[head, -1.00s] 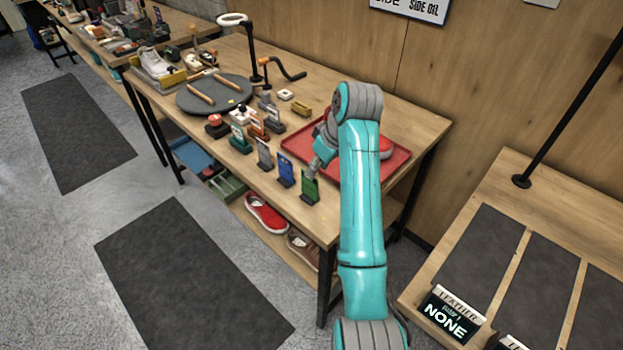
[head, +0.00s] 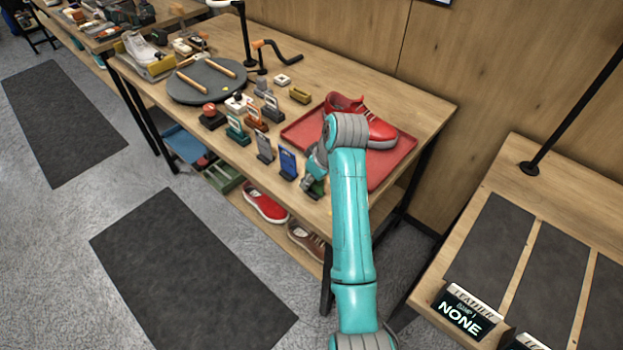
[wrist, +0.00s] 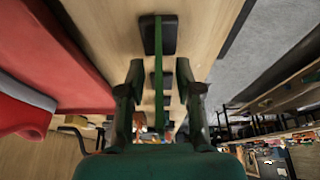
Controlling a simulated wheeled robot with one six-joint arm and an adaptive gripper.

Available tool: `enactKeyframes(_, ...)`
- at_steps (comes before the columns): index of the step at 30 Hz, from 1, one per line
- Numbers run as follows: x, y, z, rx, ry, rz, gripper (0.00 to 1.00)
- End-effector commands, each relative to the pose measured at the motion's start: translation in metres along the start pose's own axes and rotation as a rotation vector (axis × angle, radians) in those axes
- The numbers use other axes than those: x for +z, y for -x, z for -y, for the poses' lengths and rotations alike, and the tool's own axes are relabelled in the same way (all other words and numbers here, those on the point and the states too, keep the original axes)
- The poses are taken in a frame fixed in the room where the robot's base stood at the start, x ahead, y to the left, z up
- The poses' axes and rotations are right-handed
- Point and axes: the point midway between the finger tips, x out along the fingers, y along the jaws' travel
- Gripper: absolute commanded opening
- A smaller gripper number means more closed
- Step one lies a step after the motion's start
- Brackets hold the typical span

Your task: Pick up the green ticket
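The green ticket (wrist: 158,85) stands upright in a small black base (wrist: 170,36) in the wrist view and shows edge-on. My gripper (wrist: 159,72) is open, with one finger on each side of the ticket. A gap shows between the ticket and both fingers. In the head view the green ticket (head: 318,189) is mostly hidden behind my gripper (head: 311,180), at the front edge of the workbench.
A blue ticket (head: 287,163) and a grey ticket (head: 264,147) stand in a row to the left. A red tray (head: 392,168) with a red sneaker (head: 376,129) lies behind my gripper. Other tickets and a round dark mat (head: 212,82) are farther left.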

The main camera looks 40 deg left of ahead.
Motion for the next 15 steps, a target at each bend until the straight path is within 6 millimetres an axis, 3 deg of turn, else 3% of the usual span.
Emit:
enactKeyframes(6, 0.0001, -0.0001, -0.0001, 0.001, 0.001, -0.001, 0.32)
enactKeyframes(10, 0.0001, -0.0001, -0.0001, 0.001, 0.0, -0.001, 0.0)
enactKeyframes(15, 0.0, -0.0001, -0.0001, 0.001, 0.0, -0.001, 0.0)
